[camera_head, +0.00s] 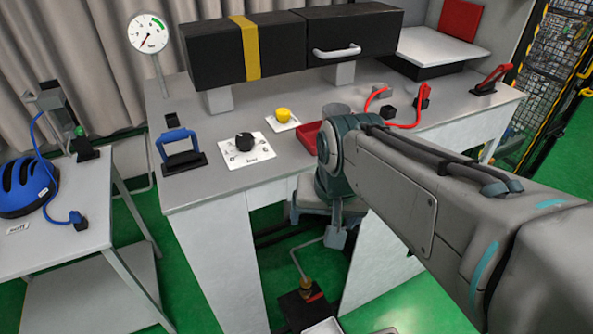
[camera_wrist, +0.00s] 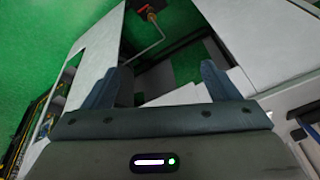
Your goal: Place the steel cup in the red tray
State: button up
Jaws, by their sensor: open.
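The red tray (camera_head: 307,136) lies on the grey workbench, and my arm hides its right part. A grey cylindrical shape (camera_head: 335,108), which looks like the steel cup, shows just behind my arm's elbow joint; its lower part is hidden. In the wrist view my gripper (camera_wrist: 163,80) is open, its two dark fingers wide apart with nothing between them. It points at the white bench front and the green floor below. Neither the tray nor the cup can be made out in the wrist view.
A black dial (camera_head: 244,141), a yellow button (camera_head: 283,114) and a blue-handled fixture (camera_head: 179,150) stand left of the tray. Red-handled items (camera_head: 422,97) stand to the right. Black cabinets (camera_head: 290,42) overhang the back. A side table (camera_head: 60,235) holds a blue helmet (camera_head: 25,185).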

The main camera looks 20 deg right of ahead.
jog(key=s+f+n, duration=0.2)
jog(key=n, duration=0.1)
jog(key=shift+s+a+n, duration=0.15)
jog(key=shift+s+n, duration=0.1)
jog(key=shift+n, duration=0.05)
dwell(1.1)
